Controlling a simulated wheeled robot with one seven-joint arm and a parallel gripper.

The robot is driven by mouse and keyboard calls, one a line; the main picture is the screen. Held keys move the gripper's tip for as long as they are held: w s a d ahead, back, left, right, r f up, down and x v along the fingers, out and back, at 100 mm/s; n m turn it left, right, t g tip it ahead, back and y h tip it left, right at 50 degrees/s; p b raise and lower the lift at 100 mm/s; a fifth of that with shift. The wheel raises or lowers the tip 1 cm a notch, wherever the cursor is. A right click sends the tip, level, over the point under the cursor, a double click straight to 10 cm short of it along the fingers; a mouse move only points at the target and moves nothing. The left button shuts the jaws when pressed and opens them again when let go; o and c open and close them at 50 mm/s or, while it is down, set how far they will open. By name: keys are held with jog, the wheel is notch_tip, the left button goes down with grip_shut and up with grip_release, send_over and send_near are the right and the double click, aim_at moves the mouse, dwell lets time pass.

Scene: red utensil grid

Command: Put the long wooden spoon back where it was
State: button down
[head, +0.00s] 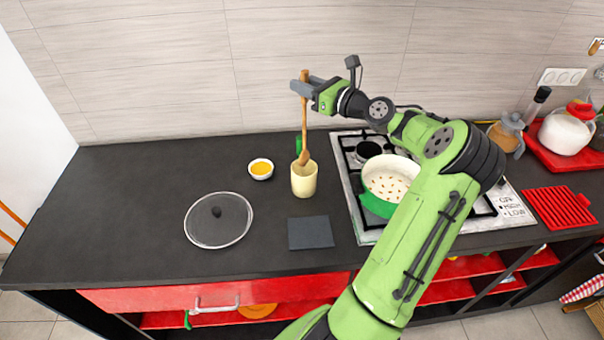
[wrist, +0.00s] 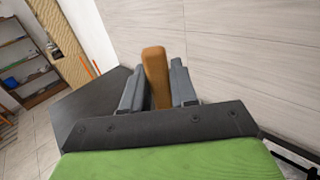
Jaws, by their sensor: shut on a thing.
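The long wooden spoon (head: 304,122) hangs upright below my gripper (head: 304,86) in the head view. My gripper is shut on the upper part of its handle, and the handle's end (wrist: 156,72) shows between the fingers in the wrist view. The spoon's bowl is at the lower end, at the mouth of a cream-coloured cup (head: 304,182) on the dark counter. The bowl overlaps the cup's back rim in the picture; I cannot tell whether its tip is inside the cup or behind it.
A small bowl of yellow contents (head: 261,169) stands left of the cup, with a glass lid (head: 218,222) nearer the front. A dark square mat (head: 311,232) lies in front of the cup. A green-and-white pan (head: 377,205) stands on the stove at right. The counter's left is clear.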

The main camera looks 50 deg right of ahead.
aim_at(304, 124)
notch_tip(304, 124, down, 10)
jog(key=b, duration=0.1)
jog(key=shift+r+b, duration=0.15)
jog(key=shift+b, duration=0.2)
jog(key=c, duration=0.9)
grip_release()
